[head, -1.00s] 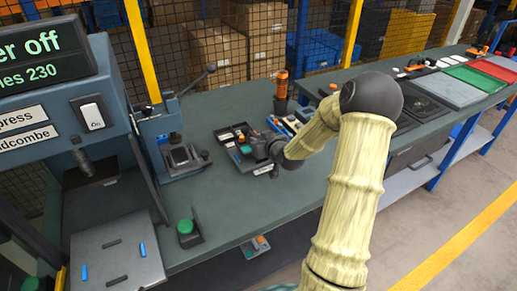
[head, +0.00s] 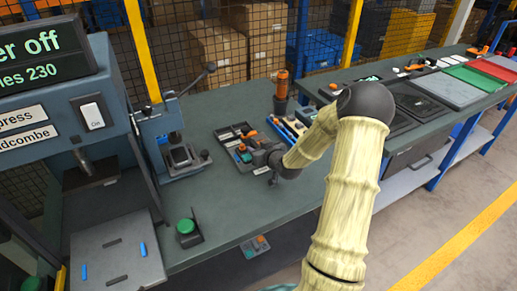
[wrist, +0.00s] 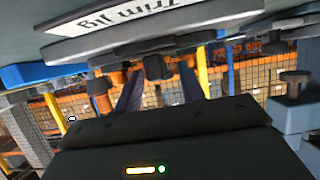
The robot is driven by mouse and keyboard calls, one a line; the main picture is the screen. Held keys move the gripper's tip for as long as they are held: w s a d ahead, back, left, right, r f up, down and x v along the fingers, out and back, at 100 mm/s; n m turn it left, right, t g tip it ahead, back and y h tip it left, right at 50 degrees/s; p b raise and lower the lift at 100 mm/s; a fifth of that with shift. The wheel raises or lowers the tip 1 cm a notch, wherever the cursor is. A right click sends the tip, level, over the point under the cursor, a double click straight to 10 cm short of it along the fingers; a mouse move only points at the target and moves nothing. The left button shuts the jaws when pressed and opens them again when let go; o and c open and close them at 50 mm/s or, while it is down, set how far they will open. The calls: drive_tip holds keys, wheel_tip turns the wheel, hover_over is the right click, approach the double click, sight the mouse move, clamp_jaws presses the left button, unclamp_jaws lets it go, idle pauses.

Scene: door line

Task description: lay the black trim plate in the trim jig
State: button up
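The trim jig (wrist: 180,40) shows upside down along the top of the wrist view, with its white "Trim jig" label and a dark knob on it. In the head view my dark gripper (head: 272,160) is low over the bench, beside the right front of a parts tray, and hides most of what lies under it. A broad black body with a small lit strip fills the bottom of the wrist view. I cannot make out the black trim plate for certain in either view.
A black tray (head: 232,136) with small parts lies behind my gripper. An orange-handled tool (head: 281,84) stands behind it. A lever press (head: 176,150) and a green button (head: 186,228) are to the left. The front bench top (head: 235,215) is clear.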

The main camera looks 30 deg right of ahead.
drive_tip(key=shift+s+d, duration=0.1)
drive_tip(key=v, duration=1.1)
drive_tip(key=shift+s+r, duration=0.25)
drive_tip(key=shift+s, duration=0.05)
drive_tip(key=shift+d, duration=0.1)
